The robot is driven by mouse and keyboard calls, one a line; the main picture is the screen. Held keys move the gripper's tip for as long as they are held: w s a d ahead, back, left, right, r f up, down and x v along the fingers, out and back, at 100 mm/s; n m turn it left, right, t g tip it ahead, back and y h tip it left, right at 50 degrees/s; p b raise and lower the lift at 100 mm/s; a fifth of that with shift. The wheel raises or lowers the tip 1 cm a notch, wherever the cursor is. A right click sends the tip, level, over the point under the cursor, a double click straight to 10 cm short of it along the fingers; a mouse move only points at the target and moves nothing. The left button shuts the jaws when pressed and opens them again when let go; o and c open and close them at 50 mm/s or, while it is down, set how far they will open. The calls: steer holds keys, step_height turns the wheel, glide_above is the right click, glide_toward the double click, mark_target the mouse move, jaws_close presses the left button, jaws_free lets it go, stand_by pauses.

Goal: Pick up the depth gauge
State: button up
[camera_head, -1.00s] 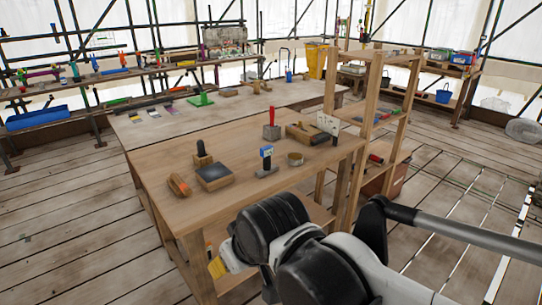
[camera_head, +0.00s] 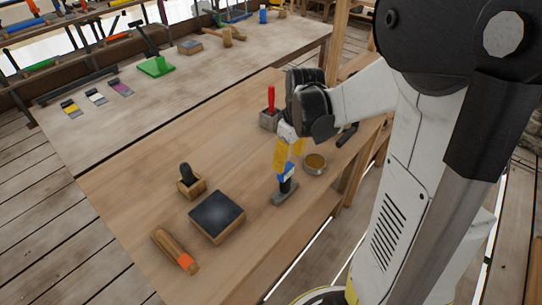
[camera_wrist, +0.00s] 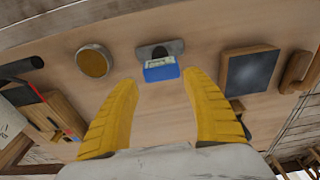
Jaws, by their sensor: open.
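The depth gauge (camera_head: 285,192) stands upright on the wooden bench, with a flat grey base, a dark stem and a blue head. In the wrist view its blue head (camera_wrist: 161,71) and grey base show just beyond and between my fingertips. My gripper (camera_head: 288,162) is above the gauge, pointing down, its yellow fingers spread around the top of the blue head. In the wrist view my gripper (camera_wrist: 163,80) is open and empty, with clear gaps on both sides of the head. Whether a finger touches it cannot be told.
A round tin (camera_head: 315,164) stands close to the gauge. A dark sharpening stone (camera_head: 217,216), a small wooden block with a black knob (camera_head: 189,181) and an orange-tipped wooden tool (camera_head: 175,250) lie left. A red-handled tool (camera_head: 270,112) stands behind. Bare bench lies between these.

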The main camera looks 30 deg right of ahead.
mark_target(287, 168)
step_height(287, 168, down, 4)
steer(key=shift+a+b, duration=0.15)
steer(key=shift+b, duration=0.55)
steer(key=f, duration=0.2)
steer(key=f+b, duration=0.2)
steer(key=f, duration=0.1)
steer(key=shift+w+a+f, duration=0.15)
steer(key=shift+w+f, duration=0.15)
steer(key=shift+w, duration=0.05)
steer(key=shift+r, duration=0.1)
jaws_close()
